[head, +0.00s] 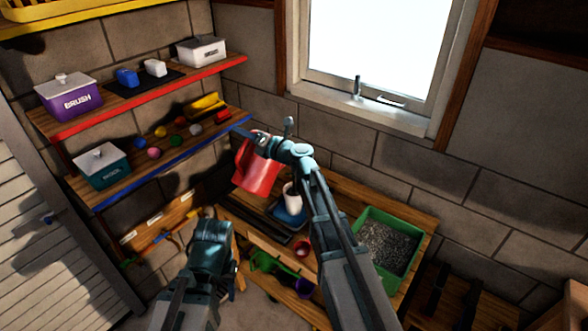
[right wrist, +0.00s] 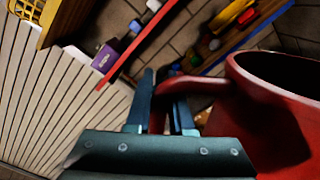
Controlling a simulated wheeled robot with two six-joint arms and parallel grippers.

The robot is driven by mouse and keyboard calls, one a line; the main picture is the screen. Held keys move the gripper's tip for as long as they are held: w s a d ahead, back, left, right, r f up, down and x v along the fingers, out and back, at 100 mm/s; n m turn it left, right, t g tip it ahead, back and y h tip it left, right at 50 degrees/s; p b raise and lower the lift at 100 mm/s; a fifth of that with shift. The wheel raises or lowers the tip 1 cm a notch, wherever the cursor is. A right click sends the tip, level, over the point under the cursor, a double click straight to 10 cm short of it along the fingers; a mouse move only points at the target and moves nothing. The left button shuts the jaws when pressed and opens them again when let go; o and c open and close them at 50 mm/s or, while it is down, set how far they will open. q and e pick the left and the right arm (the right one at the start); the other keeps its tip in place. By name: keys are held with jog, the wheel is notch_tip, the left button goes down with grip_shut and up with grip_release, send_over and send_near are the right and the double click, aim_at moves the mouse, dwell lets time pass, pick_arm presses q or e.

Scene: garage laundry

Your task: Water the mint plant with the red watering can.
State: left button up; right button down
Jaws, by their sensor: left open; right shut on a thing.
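The red watering can (head: 257,172) hangs in the air over the back left of the wooden bench. My right gripper (head: 268,142) is shut on its handle. In the right wrist view the handle passes between the fingers of my right gripper (right wrist: 163,112), and the can's dark open top and red wall (right wrist: 255,110) fill the right side. The can is tilted in the head view. My left gripper (head: 209,218) is open and empty, low at the bench's left. I cannot make out a mint plant in either view; my right arm hides part of the bench.
A white cup (head: 292,196) stands by a blue tray (head: 290,215) on the bench (head: 405,207). A green tray of gravel (head: 365,223) is at the right. Shelves with a purple box (head: 70,98), a teal box (head: 101,167) and small balls line the left wall.

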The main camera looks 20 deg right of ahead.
aim_at(234, 180)
dwell(0.4)
jog(key=s+a+f+n+b, duration=0.1)
jog(key=f+b, duration=0.2)
jog(key=s+a+f+n+b, duration=0.1)
jog(key=a+f+n+b, duration=0.1)
jog(key=f+b, duration=0.2)
jog(key=s+a+f+n+b, duration=0.1)
jog(key=f+n+b, duration=0.1)
jog(key=f+b, duration=0.2)
jog(key=shift+s+a+f, duration=0.15)
jog(key=shift+s+a, duration=0.15)
jog(key=shift+f+n, duration=0.1)
jog(key=shift+n, duration=0.2)
jog(key=shift+r, duration=0.2)
notch_tip(234, 180, up, 2)
jog(key=shift+r+n+p, duration=0.25)
jog(key=shift+n+p, duration=0.65)
jog(key=shift+p, duration=0.25)
jog(key=shift+r+n+p, duration=0.65)
jog(key=shift+n+p, duration=0.05)
jog(key=shift+n, duration=0.2)
